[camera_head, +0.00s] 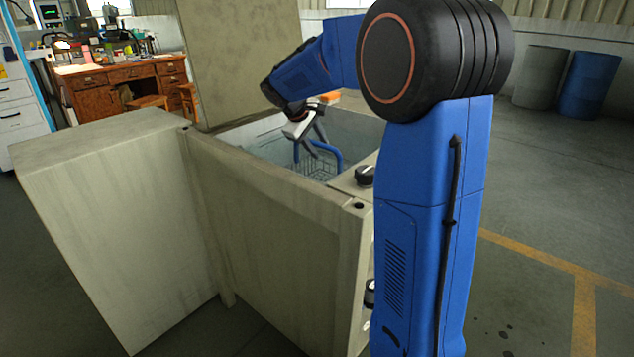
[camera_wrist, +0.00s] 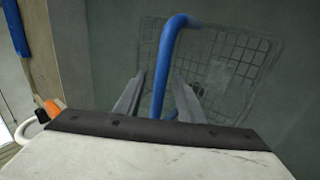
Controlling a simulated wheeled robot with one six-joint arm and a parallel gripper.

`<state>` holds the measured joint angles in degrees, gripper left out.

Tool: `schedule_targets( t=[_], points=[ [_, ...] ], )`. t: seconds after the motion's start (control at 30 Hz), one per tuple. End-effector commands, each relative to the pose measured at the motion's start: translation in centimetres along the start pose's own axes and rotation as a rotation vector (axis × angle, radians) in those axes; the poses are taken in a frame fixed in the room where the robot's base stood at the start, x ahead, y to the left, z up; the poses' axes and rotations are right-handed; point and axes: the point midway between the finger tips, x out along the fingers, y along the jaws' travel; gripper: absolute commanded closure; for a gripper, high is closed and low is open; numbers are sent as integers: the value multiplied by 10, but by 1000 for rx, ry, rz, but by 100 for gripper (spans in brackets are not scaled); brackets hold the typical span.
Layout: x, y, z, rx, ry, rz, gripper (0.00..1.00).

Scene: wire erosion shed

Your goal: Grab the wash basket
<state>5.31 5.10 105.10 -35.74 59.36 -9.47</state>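The wash basket (camera_head: 309,168) is a wire mesh basket with a blue handle (camera_head: 335,150), down inside an open grey tank (camera_head: 270,194). In the wrist view, the basket's mesh (camera_wrist: 245,65) spreads behind my gripper and the blue handle (camera_wrist: 166,60) rises in the middle. My gripper (camera_head: 309,136) reaches down into the tank at the handle. In the wrist view, my gripper (camera_wrist: 158,92) is open, with one grey finger on each side of the handle and a visible gap on both sides. The basket's lower part is hidden by the tank wall.
The tank's raised lid (camera_head: 243,60) stands behind the opening. A black knob (camera_head: 365,176) sits on the right rim. A small orange thing (camera_head: 330,97) shows beyond the tank. A wooden desk (camera_head: 125,85) stands at the back left; blue and grey barrels (camera_head: 588,85) stand at the right.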

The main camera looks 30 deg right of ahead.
Motion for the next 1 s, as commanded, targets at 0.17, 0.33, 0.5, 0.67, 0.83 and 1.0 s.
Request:
schedule_targets(
  t=[0.17, 0.33, 0.5, 0.67, 0.83, 1.0],
  points=[
    [-1, 0, 0, 0, 0, 0, 74],
    [-1, 0, 0, 0, 0, 0, 100],
    [-1, 0, 0, 0, 0, 0, 100],
    [-1, 0, 0, 0, 0, 0, 100],
    [-1, 0, 0, 0, 0, 0, 100],
    [-1, 0, 0, 0, 0, 0, 100]
  ],
)
